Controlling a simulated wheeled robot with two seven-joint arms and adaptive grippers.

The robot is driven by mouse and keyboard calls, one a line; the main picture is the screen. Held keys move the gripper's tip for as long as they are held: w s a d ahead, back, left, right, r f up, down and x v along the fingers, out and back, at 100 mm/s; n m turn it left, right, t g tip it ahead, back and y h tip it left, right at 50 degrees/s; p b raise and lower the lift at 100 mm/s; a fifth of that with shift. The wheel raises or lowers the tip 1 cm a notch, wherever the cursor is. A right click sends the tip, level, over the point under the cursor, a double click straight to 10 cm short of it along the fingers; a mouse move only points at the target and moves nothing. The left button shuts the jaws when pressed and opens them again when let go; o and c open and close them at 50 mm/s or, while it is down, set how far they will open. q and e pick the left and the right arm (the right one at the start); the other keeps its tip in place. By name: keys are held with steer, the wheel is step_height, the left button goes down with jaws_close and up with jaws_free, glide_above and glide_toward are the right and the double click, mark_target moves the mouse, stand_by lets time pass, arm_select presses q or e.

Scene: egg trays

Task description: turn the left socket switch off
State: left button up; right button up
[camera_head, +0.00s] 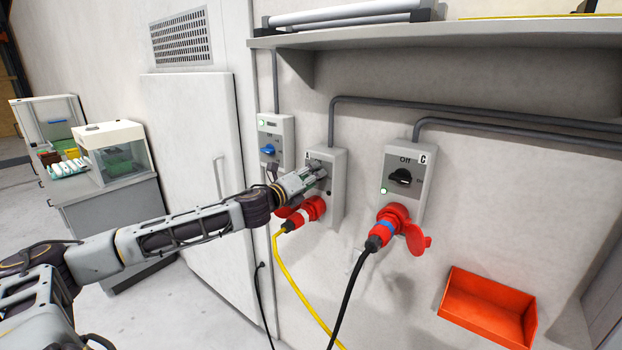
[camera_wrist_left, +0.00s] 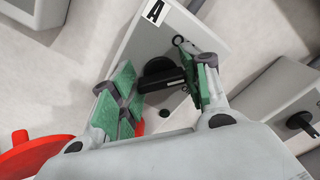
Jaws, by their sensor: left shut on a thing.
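The left socket box, marked A (camera_wrist_left: 154,12), is a grey wall box; in the head view (camera_head: 336,200) it hangs in the middle, with a red plug (camera_head: 312,208) and yellow cable below. Its black rotary knob (camera_wrist_left: 160,72) sits between the green-padded fingers of my left gripper (camera_wrist_left: 158,88) in the left wrist view. The gripper is shut on the knob, one finger on each side. In the head view my left gripper (camera_head: 316,173) covers the knob and its labels. The round lamp (camera_wrist_left: 164,113) near the knob looks dark. My right gripper is not in view.
A blue-knob box (camera_head: 280,135) hangs left. A shelf (camera_head: 440,37) juts out above. An orange bin (camera_head: 487,305) is low right.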

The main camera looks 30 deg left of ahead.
arm_select(q)
steer(key=n, duration=0.4)
steer(key=shift+f+n+p, duration=0.1)
steer(key=shift+n+p, duration=0.2)
steer(key=shift+p, duration=0.05)
steer(key=shift+a+n+p, duration=0.1)
steer(key=shift+n+p, duration=0.4)
steer(key=shift+n, duration=1.1)
steer(key=o, duration=1)
steer(key=shift+f, duration=0.1)
steer(key=shift+s, duration=0.3)
steer(key=shift+s, duration=0.3)
steer(key=shift+s+a, duration=0.15)
steer(key=shift+s, duration=1.65)
steer(key=shift+s+a, duration=0.15)
steer(key=shift+s, duration=1.6)
steer(key=shift+s+a, duration=0.15)
steer(key=shift+s, duration=1.65)
